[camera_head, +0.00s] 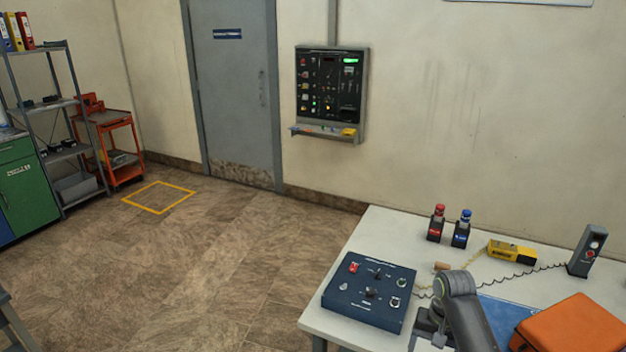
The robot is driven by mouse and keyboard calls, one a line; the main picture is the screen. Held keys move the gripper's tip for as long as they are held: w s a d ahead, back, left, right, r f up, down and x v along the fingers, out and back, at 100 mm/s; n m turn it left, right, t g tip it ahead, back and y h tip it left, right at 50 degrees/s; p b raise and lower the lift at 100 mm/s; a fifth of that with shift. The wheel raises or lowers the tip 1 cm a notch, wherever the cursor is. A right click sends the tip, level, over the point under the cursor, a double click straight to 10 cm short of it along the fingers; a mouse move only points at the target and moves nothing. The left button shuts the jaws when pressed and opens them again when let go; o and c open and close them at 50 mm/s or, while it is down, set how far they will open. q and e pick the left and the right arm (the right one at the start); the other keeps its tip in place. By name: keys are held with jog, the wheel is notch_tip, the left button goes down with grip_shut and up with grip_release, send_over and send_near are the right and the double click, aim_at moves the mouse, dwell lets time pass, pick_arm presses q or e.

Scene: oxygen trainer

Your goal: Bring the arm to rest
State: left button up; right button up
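A grey arm of mine (463,303) rises from the bottom edge at the lower right, in front of the white table (405,228). It bends near its top, and a darker end part (430,322) hangs beside the right edge of the dark blue control box (370,291). I take this to be my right arm. Its fingers are too small and covered to tell if they are open or shut, and I see nothing clearly held. My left gripper is not in view.
The table holds red-capped (436,224) and blue-capped (461,229) bottles, a yellow device (511,251), a grey handset (586,250) and an orange case (574,333). A wall panel (331,85), door (233,85), shelf (62,103) and orange cart (113,126) stand behind.

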jog(key=s+d+f+b, duration=0.1)
jog(key=s+f, duration=0.4)
jog(key=f, duration=0.5)
jog(key=s+d+f+n, duration=0.15)
jog(key=s+f, duration=0.25)
jog(key=f, duration=0.6)
jog(key=s+d+f+b, duration=0.1)
jog(key=s+d+f, duration=0.1)
jog(key=s+f, duration=0.5)
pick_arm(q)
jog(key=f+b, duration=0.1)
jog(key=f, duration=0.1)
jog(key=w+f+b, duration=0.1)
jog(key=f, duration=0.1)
pick_arm(e)
jog(key=s+f+n, duration=0.1)
jog(key=s+f, duration=0.5)
jog(key=s, duration=0.4)
jog(key=s+f+n+t+h, duration=0.1)
jog(key=s+f, duration=0.5)
jog(key=s, duration=0.3)
jog(key=s+f+n+t, duration=0.1)
jog(key=s+f, duration=0.4)
jog(key=s, duration=0.5)
jog(key=shift+s+a+f+h, duration=0.25)
jog(key=shift+s+f+h, duration=0.05)
jog(key=shift+s+f, duration=0.1)
